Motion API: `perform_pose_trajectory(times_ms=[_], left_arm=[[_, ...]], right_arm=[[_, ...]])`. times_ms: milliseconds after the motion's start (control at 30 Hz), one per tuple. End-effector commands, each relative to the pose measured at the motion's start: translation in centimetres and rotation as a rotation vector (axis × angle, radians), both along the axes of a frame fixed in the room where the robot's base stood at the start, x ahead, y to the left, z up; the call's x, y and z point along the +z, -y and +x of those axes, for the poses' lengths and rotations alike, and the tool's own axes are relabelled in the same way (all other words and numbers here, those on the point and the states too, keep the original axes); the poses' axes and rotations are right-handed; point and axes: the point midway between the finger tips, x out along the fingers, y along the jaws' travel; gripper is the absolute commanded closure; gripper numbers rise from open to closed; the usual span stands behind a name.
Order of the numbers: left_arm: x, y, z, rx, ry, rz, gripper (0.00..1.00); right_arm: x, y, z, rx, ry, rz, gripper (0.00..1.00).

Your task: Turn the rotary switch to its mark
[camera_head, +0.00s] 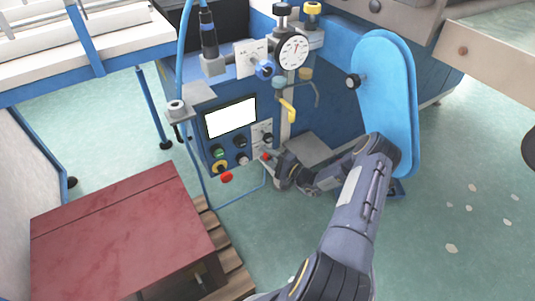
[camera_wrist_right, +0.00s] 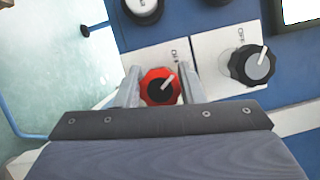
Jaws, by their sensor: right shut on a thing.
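The red rotary switch (camera_wrist_right: 158,88) sits on a white plate in the right wrist view, with a black centre and a pale pointer line slanting up and to the right. My right gripper (camera_wrist_right: 160,88) is shut on it, one finger on each side. In the head view the right gripper (camera_head: 271,161) reaches the lower right of the blue control panel, where a bit of red (camera_head: 266,156) shows at its tips. Lettering on the plate is partly hidden by a finger; I cannot tell which mark the pointer meets. My left gripper is not in view.
A black and grey knob (camera_wrist_right: 252,65) on its own white plate is close to the right finger. The panel also has a white screen (camera_head: 231,118), several buttons and a red button (camera_head: 226,177). A yellow lever (camera_head: 288,110) and a blue guard (camera_head: 388,95) stand near my arm.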

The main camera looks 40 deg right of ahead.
Motion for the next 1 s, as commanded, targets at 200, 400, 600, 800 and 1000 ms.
perform_pose_trajectory(times_ms=[200, 400, 600, 800, 1000], left_arm=[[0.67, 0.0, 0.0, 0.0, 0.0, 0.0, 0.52], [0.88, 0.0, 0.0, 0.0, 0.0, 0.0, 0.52], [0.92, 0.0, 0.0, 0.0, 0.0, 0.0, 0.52], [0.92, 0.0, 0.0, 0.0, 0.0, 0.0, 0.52], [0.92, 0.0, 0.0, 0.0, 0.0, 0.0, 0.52]], right_arm=[[-0.06, 0.0, -0.09, 0.0, -0.017, -0.114, 0.87], [-0.16, 0.01, -0.09, 0.0, -0.023, -0.17, 0.87], [-0.22, 0.02, -0.09, 0.0, -0.025, -0.19, 0.87], [-0.24, 0.02, -0.09, 0.0, -0.025, -0.19, 0.87], [-0.23, 0.01, -0.1, 0.0, -0.025, -0.19, 0.55]])
